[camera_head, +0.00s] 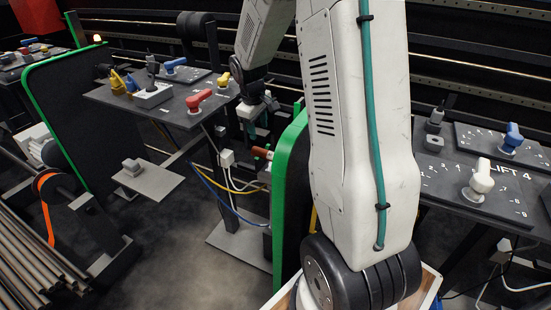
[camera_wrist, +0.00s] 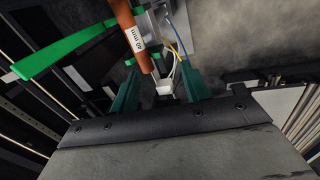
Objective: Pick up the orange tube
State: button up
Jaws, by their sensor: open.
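The orange tube (camera_wrist: 132,38) shows in the wrist view at the upper middle, with a white label reading "40 mm". Its upper end runs out of the picture. An orange-red piece (camera_head: 261,153), apparently the same tube, shows in the head view beside the green-edged panel. My gripper (camera_wrist: 160,71) is open, with its two teal fingers apart. The tube's lower end points toward the gap between the fingers, and I see no finger gripping it.
A green-edged dark panel (camera_head: 289,195) stands close to the tube. A console with red and yellow knobs (camera_head: 185,115) stands left of my gripper. Another console (camera_head: 470,195) is at right.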

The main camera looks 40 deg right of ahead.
jog(key=shift+n, duration=0.5)
jog(key=w+d+f, duration=0.1)
jog(key=d+f, duration=0.2)
jog(key=f, duration=0.3)
jog(key=w+d+f, duration=0.1)
jog(key=d+f, duration=0.2)
jog(key=f, duration=0.3)
jog(key=w+d+f, duration=0.1)
jog(key=d+f, duration=0.3)
jog(key=f, duration=0.3)
jog(key=shift+w+f, duration=0.1)
jog(key=shift+w, duration=0.1)
jog(key=c, duration=1)
jog(key=shift+o, duration=0.2)
notch_tip(320, 180, up, 33)
